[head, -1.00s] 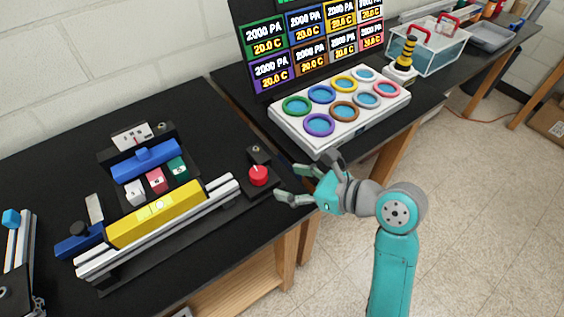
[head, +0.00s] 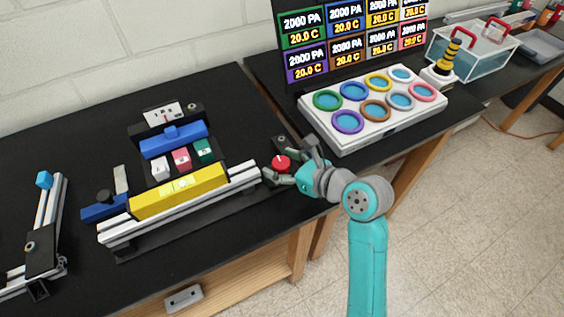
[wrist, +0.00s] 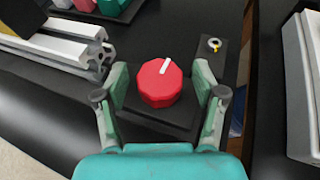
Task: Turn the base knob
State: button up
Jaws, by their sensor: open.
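The base knob is a red faceted knob (head: 281,163) with a white pointer line, on a small black block at the right end of the extrusion frame. In the wrist view the red knob (wrist: 160,83) sits between my fingers, its white line pointing up and slightly right. My gripper (head: 273,167) is open around the knob, with one finger on each side. In the wrist view my gripper (wrist: 161,85) shows gaps between both fingers and the knob. In the head view the fingers partly hide the knob's block.
Aluminium extrusions (head: 180,212) with a yellow block (head: 180,190) lie just left of the knob. A black plate with a small key-like fitting (wrist: 214,44) stands behind it. A white panel with coloured rings (head: 373,112) is to the right. The table's front edge is close.

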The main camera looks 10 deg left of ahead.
jog(key=shift+a, duration=0.1)
jog(key=c, duration=1.2)
jog(key=shift+o, duration=0.2)
jog(key=shift+w+n+g, duration=0.1)
jog(key=shift+n+g, duration=0.2)
jog(key=n+g+y, duration=0.1)
jog(key=n+g, duration=0.1)
jog(key=g, duration=0.1)
jog(key=n+g+y, duration=0.1)
jog(key=n+g, duration=0.2)
jog(key=shift+w, duration=0.1)
jog(key=n+g, duration=0.5)
jog(key=shift+f+g+h, duration=0.1)
jog(key=shift+g+h, duration=0.2)
jog(key=shift+g, duration=0.1)
jog(key=o, duration=1.2)
jog(key=shift+c, duration=0.2)
